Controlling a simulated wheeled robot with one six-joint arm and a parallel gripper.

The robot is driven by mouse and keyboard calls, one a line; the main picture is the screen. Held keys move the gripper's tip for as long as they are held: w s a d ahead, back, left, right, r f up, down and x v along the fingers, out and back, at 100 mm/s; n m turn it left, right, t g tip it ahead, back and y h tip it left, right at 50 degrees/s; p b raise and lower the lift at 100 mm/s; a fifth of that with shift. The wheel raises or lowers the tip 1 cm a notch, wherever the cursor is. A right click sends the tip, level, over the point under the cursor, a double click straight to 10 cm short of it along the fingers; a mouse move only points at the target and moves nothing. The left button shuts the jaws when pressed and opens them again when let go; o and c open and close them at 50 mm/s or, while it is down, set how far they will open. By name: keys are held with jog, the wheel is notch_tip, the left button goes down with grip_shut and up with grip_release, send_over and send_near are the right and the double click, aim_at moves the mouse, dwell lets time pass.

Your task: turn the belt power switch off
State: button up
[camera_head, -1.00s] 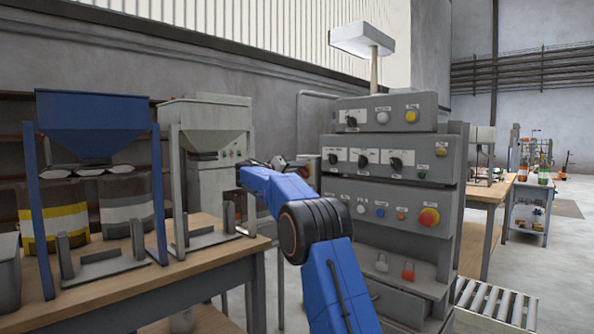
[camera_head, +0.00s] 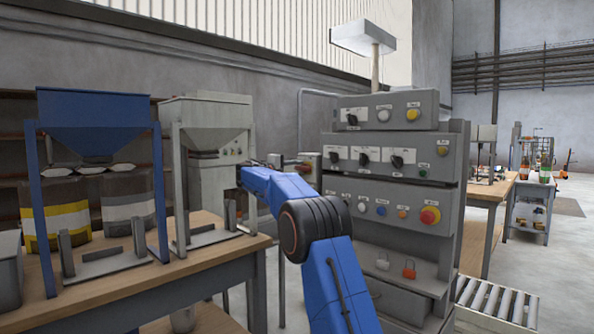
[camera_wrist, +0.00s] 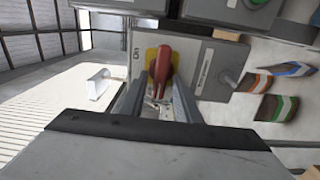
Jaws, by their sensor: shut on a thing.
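The belt power switch is a red lever (camera_wrist: 163,68) on a yellow plate (camera_wrist: 150,58), fixed to a grey box (camera_wrist: 205,72) in the wrist view. A label reading ON, turned sideways, is beside the plate on the left. A second label to the right is too small to read. My gripper (camera_wrist: 160,98) is shut on the red lever, with one finger on each side of its lower part. The lever's narrow end is partly hidden between the fingers. In the head view my blue forearm covers most of the gripper, and part of the switch box (camera_head: 311,170) shows beyond it.
A grey control cabinet (camera_head: 345,183) with knobs and buttons stands right of my arm. A wooden bench (camera_head: 150,285) with a blue hopper (camera_head: 95,120) and a grey hopper (camera_head: 205,118) stands left. A roller conveyor (camera_head: 495,305) is at lower right.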

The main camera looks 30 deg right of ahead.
jog(key=shift+f, duration=0.1)
dwell(0.5)
jog(key=o, duration=0.7)
jog(key=shift+a, duration=0.1)
jog(key=v, duration=1.7)
jog(key=shift+a, duration=0.15)
